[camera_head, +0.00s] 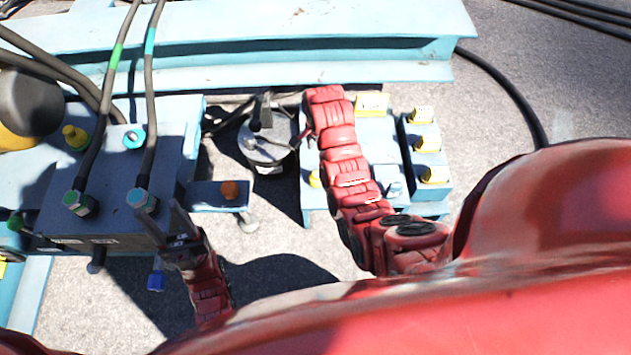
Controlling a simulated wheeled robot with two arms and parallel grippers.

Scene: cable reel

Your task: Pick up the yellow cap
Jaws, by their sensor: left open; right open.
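A yellow cap (75,137) stands on the light-blue block at the left, behind the cables. Another small yellow piece (315,178) shows beside my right arm, partly hidden by it. I cannot tell which one the task means. My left gripper (162,220) is open at the front right edge of the grey connector box, near the teal-ringed connector, to the right of and nearer than the yellow cap. My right gripper (297,128) is open and small in view, beside the grey round device with a dark handle. No cap shows in either gripper.
The grey connector box (110,200) carries two upright cables with green and teal bands. An orange cap (230,189) sits on a bracket. The grey round device (268,145) stands centre. Several yellow-topped parts (427,145) stand right. A light-blue beam (300,60) crosses behind.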

